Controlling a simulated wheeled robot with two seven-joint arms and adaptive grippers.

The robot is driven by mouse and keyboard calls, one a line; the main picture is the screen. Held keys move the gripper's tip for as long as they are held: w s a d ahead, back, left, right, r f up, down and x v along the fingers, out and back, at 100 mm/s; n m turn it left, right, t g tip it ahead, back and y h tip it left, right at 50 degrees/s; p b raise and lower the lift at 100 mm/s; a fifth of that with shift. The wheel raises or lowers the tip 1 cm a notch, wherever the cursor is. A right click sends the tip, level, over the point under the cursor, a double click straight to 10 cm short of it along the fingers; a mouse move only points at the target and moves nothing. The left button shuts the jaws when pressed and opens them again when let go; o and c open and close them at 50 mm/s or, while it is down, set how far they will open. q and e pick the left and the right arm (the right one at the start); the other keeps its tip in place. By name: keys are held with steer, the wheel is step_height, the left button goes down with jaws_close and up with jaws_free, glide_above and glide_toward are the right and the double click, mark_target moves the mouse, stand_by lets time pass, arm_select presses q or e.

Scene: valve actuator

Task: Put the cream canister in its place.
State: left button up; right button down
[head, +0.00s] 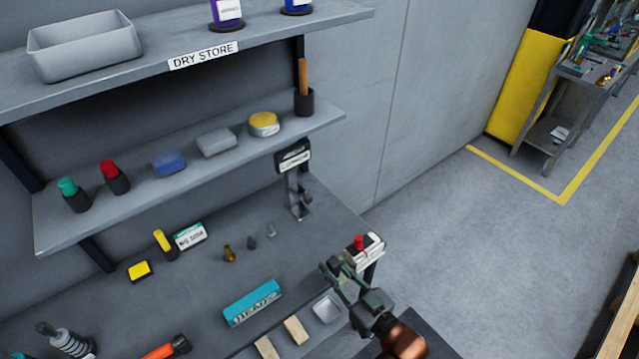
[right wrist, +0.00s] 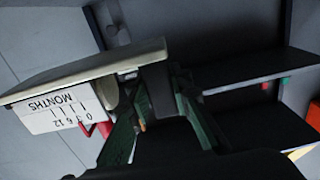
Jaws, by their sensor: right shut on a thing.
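The cream canister (head: 374,244) shows beside the table's right edge in the head view, with a small red part on top. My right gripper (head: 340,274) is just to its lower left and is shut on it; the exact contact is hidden. In the right wrist view the cream body (right wrist: 90,72) lies slanted at the left by the fingers (right wrist: 155,105), with a white label (right wrist: 60,110) reading MONTHS upside down and red showing beside it. My left gripper is not in view.
The grey table (head: 200,280) holds a teal box (head: 252,303), small fittings and a dark stand (head: 297,190). A shelf (head: 140,185) carries several containers, including a yellow-lidded tin (head: 263,124). The floor (head: 450,260) at right is open.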

mark_target(366, 260)
steer(key=w+d+m+t+h, duration=0.1)
steer(key=d, duration=0.2)
steer(key=w+d+m+t+h, duration=0.1)
steer(key=d+h, duration=0.1)
steer(key=w+d+m+h, duration=0.1)
steer(key=d+m+h, duration=0.1)
steer(key=d, duration=0.1)
steer(key=shift+w+d+f+t, duration=0.15)
steer(key=shift+d+f+t, duration=0.15)
steer(key=shift+t, duration=0.1)
steer(key=d+f+m+h, duration=0.2)
steer(key=d+m+h, duration=0.1)
steer(key=d+h, duration=0.3)
steer(key=s+d+f, duration=0.1)
steer(key=s+f, duration=0.2)
steer(key=s, duration=0.6)
steer(key=shift+d+t, duration=0.3)
steer(key=shift+d, duration=0.1)
steer(key=shift+d+r, duration=0.15)
steer(key=shift+r, duration=0.1)
steer(key=shift+a+f, duration=0.2)
steer(key=shift+f, duration=0.1)
steer(key=shift+r, duration=0.2)
